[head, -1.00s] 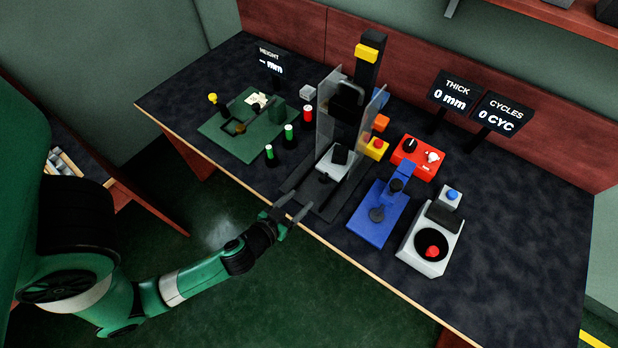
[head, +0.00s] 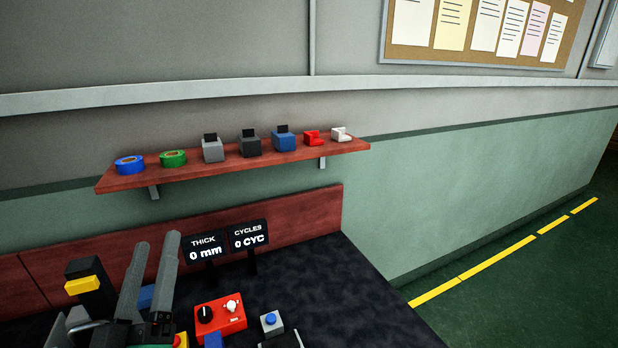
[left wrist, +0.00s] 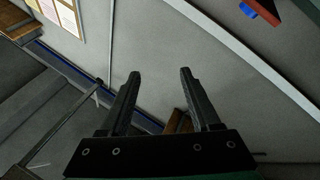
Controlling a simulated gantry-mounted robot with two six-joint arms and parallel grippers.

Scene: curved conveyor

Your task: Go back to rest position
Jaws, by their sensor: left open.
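My left gripper (head: 157,240) points upward at the lower left of the head view, in front of the bench equipment. Its two dark fingers are apart with nothing between them. In the left wrist view the open fingers (left wrist: 159,73) stand before a grey wall, with no object between them. My right gripper is not in view.
The bench (head: 345,290) holds a red control box (head: 222,315), a blue-button unit (head: 271,322) and two displays reading 0 mm (head: 204,249) and 0 CYC (head: 249,236). A wall shelf (head: 235,166) carries tape rolls and small blocks. The floor at right is clear.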

